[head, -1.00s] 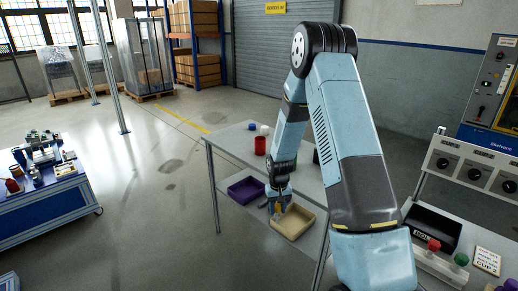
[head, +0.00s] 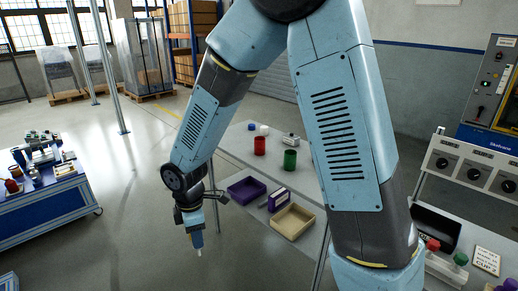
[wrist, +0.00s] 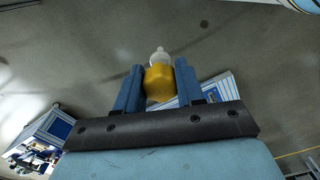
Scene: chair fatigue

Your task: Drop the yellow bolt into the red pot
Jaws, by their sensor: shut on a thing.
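My gripper (head: 197,240) hangs low at the left of the table in the head view, out over the floor and pointing down. In the wrist view its two blue fingers (wrist: 157,80) are shut on the yellow bolt (wrist: 159,87), which has a pale, whitish tip sticking out beyond the fingers. In the head view only the pale tip shows clearly below the gripper. The red pot (head: 260,146) stands upright on the table's upper surface, to the right of and farther back than my gripper. Its inside is hard to see.
A green pot (head: 290,159) stands to the right of the red one. A purple tray (head: 238,197), a small purple-and-white box (head: 280,200) and a beige tray (head: 276,224) lie nearer. A blue workbench (head: 55,205) is at the left, with open floor between.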

